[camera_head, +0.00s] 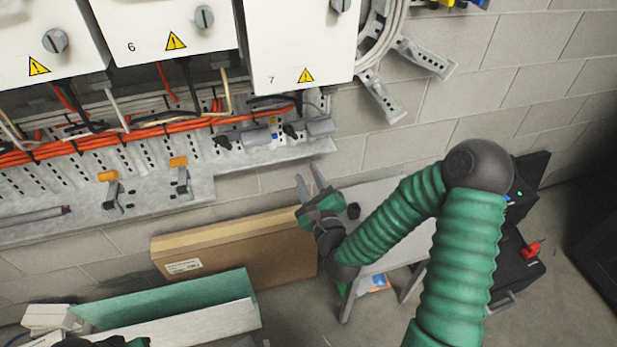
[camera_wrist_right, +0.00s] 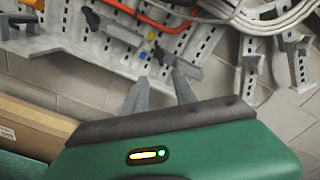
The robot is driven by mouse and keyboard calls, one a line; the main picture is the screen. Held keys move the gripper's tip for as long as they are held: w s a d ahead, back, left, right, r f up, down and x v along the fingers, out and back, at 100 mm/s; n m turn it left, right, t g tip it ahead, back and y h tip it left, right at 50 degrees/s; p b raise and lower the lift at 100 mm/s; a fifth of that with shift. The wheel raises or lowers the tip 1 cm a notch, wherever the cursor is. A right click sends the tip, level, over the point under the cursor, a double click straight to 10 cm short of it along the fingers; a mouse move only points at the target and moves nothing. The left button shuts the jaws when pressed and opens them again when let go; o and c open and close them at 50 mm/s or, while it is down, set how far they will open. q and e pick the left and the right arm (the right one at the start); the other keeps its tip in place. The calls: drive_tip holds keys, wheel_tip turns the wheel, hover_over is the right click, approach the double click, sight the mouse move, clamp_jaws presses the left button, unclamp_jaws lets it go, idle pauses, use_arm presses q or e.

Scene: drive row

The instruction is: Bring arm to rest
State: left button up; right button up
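My right arm, green and ribbed with a dark elbow, comes up from the bottom right in the head view and bends down to the left. Its gripper (camera_head: 309,178) is in front of the wall, above the cardboard box and below the cable tray. Its two grey fingers stand apart with nothing between them. The right wrist view also shows the fingers (camera_wrist_right: 160,85) apart and empty, with the tray beyond them. A small dark and green part, likely of my left arm, shows at the bottom left edge; its fingers are hidden.
White numbered cabinets (camera_head: 300,45) hang above a grey cable tray (camera_head: 140,195) with orange cables. A cardboard box (camera_head: 235,255) and a green-lined trough (camera_head: 190,312) stand below. Black equipment (camera_head: 518,262) with a red item is right of my arm. Bare wall shows at the upper right.

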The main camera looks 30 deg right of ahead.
drive_tip(key=shift+s, duration=0.2)
drive_tip(key=shift+a, duration=0.15)
drive_tip(key=s+a+f+n+g+y+p, duration=0.2)
drive_tip(key=a+n+g+y+p, duration=0.15)
drive_tip(key=n, duration=0.55)
drive_tip(key=s+a+f+n+g+y+p, duration=0.1)
drive_tip(key=a+f+n+g+y+p, duration=0.15)
drive_tip(key=a+n, duration=0.4)
drive_tip(key=s+d+r+n+g+h+p, duration=0.1)
drive_tip(key=s+r+n+g+p, duration=0.2)
drive_tip(key=s+n+g, duration=0.5)
drive_tip(key=s+r+n, duration=0.1)
drive_tip(key=s+n, duration=0.6)
drive_tip(key=shift+s+r+g+h, duration=0.15)
drive_tip(key=shift+g+h, duration=0.15)
drive_tip(key=shift+g, duration=0.1)
drive_tip(key=shift+s+a+n, duration=0.1)
drive_tip(key=shift+n, duration=0.15)
